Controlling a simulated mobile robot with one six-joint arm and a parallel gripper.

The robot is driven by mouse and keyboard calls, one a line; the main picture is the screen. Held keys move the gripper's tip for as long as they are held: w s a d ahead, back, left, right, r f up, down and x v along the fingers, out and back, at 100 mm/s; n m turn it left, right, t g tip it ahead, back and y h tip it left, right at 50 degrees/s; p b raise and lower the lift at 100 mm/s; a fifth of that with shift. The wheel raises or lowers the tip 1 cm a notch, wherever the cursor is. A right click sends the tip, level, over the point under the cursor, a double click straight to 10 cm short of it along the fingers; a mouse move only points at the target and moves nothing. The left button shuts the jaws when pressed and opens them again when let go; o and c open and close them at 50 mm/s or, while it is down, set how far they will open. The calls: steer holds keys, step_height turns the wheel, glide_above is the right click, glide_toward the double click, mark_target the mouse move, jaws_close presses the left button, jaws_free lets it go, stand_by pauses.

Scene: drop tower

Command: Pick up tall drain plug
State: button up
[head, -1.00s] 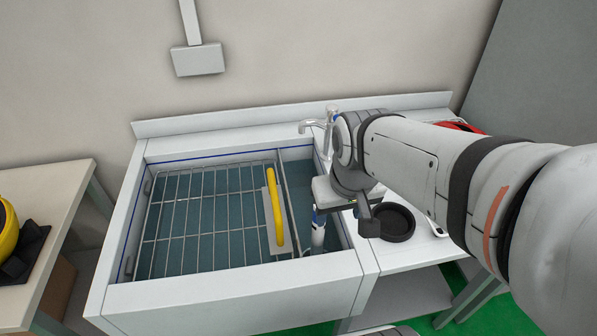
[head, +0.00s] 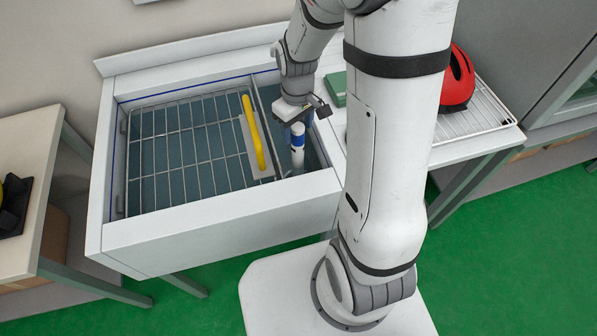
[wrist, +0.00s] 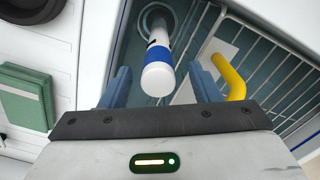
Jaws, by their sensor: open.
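The tall drain plug (head: 297,147) is a white upright tube with a blue band. It stands in the narrow right part of the sink, beside the wire rack. In the wrist view the plug (wrist: 158,75) rises from a round drain, its white top towards the camera. My gripper (head: 291,118) is just above and behind the plug in the head view. Its blue fingers (wrist: 160,82) are spread open, one on each side of the plug in the picture, with gaps showing. I cannot tell whether the fingertips reach below the plug's top.
A yellow handle (head: 253,132) on a pale plate lies on the wire rack (head: 185,150), close to the plug. The sink's front wall (head: 215,225) and divider border the narrow space. A green block (head: 336,88) and red helmet (head: 458,80) sit on the right.

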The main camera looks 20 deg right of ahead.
steer(key=shift+w+f, duration=0.1)
steer(key=shift+f, duration=2.15)
steer(key=shift+c, duration=0.4)
jaws_close()
